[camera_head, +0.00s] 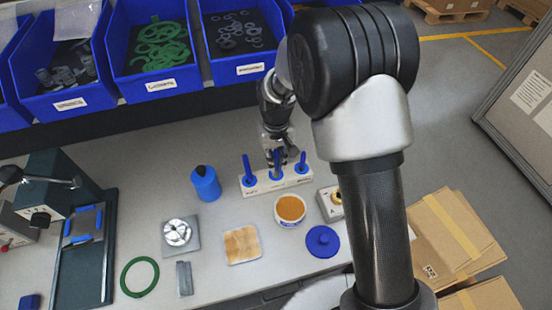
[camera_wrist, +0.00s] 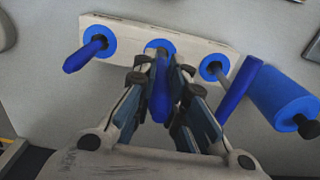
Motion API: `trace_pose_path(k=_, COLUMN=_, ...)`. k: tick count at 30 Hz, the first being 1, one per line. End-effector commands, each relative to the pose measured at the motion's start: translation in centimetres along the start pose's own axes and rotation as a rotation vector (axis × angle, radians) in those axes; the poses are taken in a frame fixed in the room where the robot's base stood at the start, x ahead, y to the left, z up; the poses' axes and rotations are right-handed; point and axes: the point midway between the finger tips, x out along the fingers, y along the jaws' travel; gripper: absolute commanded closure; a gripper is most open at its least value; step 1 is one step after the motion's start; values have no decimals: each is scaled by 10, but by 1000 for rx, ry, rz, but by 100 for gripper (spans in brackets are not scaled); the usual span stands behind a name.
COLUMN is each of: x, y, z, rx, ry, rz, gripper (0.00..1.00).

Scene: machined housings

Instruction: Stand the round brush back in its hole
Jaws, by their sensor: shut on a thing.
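A white block with three blue-ringed holes (camera_head: 262,188) lies on the bench; it also shows in the wrist view (camera_wrist: 205,45). My gripper (camera_head: 274,158) is over its middle hole, and in the wrist view my gripper (camera_wrist: 164,72) is shut on a blue-handled tool (camera_wrist: 160,92), seemingly the round brush. Its handle points up between the fingers. Its lower end lines up with the middle ring (camera_wrist: 158,45); the fingers hide how deep it sits. Two other blue-handled tools stand in the outer holes, one at left (camera_head: 247,168) and one at right (camera_head: 302,160). Brush bristles are not visible.
A blue bottle (camera_head: 206,184) with a black cap stands left of the block. An orange-filled tub (camera_head: 290,209), a blue lid (camera_head: 322,241), a wooden square (camera_head: 242,245) and a green ring (camera_head: 139,277) lie in front. Blue bins (camera_head: 155,84) line the back.

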Motion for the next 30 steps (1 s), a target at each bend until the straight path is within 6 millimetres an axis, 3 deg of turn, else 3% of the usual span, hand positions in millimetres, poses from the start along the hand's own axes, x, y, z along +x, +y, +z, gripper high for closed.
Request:
trace_pose_path(k=2, x=0, y=0, z=0, rx=0, ry=0, rz=0, gripper=100)
trace_pose_path(k=3, x=0, y=0, z=0, rx=0, ry=0, rz=0, gripper=86)
trace_pose_path(k=13, x=0, y=0, z=0, rx=0, ry=0, rz=0, gripper=64)
trace_pose_path(k=23, x=-2, y=0, z=0, rx=0, ry=1, rz=0, gripper=64)
trace_pose_path(k=30, x=-37, y=0, z=-1, rx=0, ry=6, rz=0, gripper=64)
